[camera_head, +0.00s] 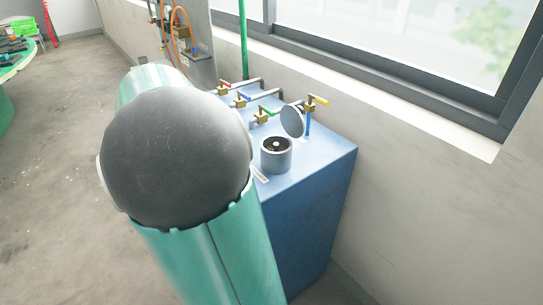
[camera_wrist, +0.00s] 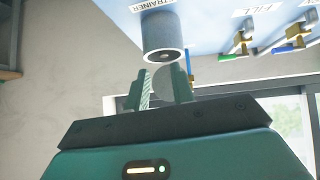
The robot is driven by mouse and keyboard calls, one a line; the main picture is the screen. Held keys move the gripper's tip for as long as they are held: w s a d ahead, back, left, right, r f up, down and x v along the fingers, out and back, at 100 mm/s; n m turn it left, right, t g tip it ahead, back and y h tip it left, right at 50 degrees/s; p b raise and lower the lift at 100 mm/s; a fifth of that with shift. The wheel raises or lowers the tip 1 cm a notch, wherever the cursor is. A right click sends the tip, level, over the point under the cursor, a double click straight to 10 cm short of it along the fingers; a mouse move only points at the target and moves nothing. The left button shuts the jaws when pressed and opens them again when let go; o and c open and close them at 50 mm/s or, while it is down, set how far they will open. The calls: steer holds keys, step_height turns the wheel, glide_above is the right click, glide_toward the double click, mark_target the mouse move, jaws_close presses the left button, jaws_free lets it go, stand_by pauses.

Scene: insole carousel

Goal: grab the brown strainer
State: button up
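A grey cylindrical housing (camera_head: 276,160) stands on the blue cabinet top, with its round lid (camera_head: 292,121) tilted up open. Inside its dark mouth is a small brownish piece (camera_head: 277,144), probably the strainer; most of it is hidden by the walls. In the wrist view, which looks inverted, the housing (camera_wrist: 160,30) shows beyond my gripper beside a label reading "TRAINER", its start cut off. My gripper (camera_wrist: 163,88) is open and empty, with a gap between its fingers. The lid (camera_wrist: 163,80) shows between and behind the fingers. My gripper is hidden in the head view.
Several valves with coloured handles (camera_head: 264,116) and pipes line the blue cabinet's (camera_head: 312,200) back and left. A wall and window (camera_head: 400,60) stand close behind. A green table (camera_head: 12,62) is far left. Open floor (camera_head: 60,170) lies left of my arm.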

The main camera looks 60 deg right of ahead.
steer(key=d+m+g, duration=0.1)
steer(key=d+m, duration=0.1)
steer(key=d, duration=0.1)
glide_toward(275, 144)
steer(key=x, duration=0.3)
steer(key=shift+h, duration=0.3)
steer(key=shift+x, duration=2.95)
steer(key=shift+a+f, duration=0.1)
steer(key=shift+a, duration=0.1)
steer(key=shift+c, duration=0.2)
jaws_close()
